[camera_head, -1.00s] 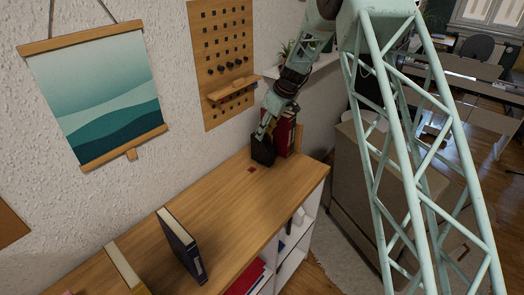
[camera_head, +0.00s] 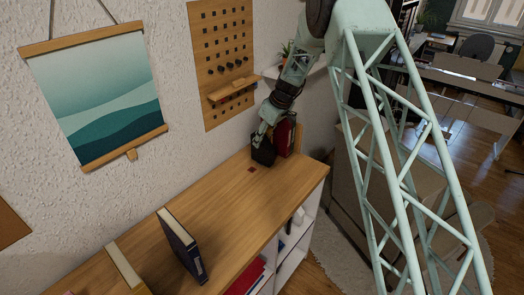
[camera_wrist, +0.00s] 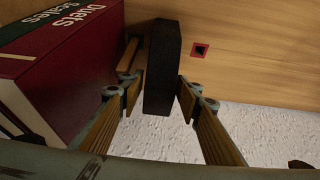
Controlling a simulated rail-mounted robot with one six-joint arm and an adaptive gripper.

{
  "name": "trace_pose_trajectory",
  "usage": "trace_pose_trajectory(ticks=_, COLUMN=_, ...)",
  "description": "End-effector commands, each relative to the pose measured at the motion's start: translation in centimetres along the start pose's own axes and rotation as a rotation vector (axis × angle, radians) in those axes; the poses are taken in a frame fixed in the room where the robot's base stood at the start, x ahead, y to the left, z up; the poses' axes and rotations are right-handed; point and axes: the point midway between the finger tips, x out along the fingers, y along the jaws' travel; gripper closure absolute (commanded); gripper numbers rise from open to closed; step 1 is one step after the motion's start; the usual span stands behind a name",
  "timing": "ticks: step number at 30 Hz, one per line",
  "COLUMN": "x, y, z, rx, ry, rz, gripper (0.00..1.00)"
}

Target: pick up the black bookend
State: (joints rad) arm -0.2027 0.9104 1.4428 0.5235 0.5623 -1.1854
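The black bookend (camera_head: 263,152) stands on the wooden shelf top near its far end, beside a red book (camera_head: 284,136). My gripper (camera_head: 262,135) is at the upper part of the bookend. In the wrist view the bookend (camera_wrist: 162,65) is a dark upright slab between the two fingers of my gripper (camera_wrist: 161,92). A finger lies on each side, with narrow gaps showing, so the gripper looks open around it. The red book shows close on the left in the wrist view (camera_wrist: 65,65), its spine reading "Duets Scales". The bookend's lower part is hidden from the wrist view.
A small red square with a dark centre (camera_head: 252,169) lies on the shelf top (camera_head: 225,205) in front of the bookend. A dark blue book (camera_head: 182,246) stands nearer. The wood between them is clear. The wall and a pegboard (camera_head: 222,60) are close behind.

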Motion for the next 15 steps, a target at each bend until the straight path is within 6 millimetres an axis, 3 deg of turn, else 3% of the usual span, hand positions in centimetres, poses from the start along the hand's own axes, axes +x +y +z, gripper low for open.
trace_pose_trajectory(ticks=12, x=-0.04, y=0.0, z=0.0, rx=0.0, ry=0.0, rz=0.0, gripper=0.68)
trace_pose_trajectory(ticks=15, x=-0.04, y=0.0, z=0.0, rx=0.0, ry=0.0, rz=0.0, gripper=0.76)
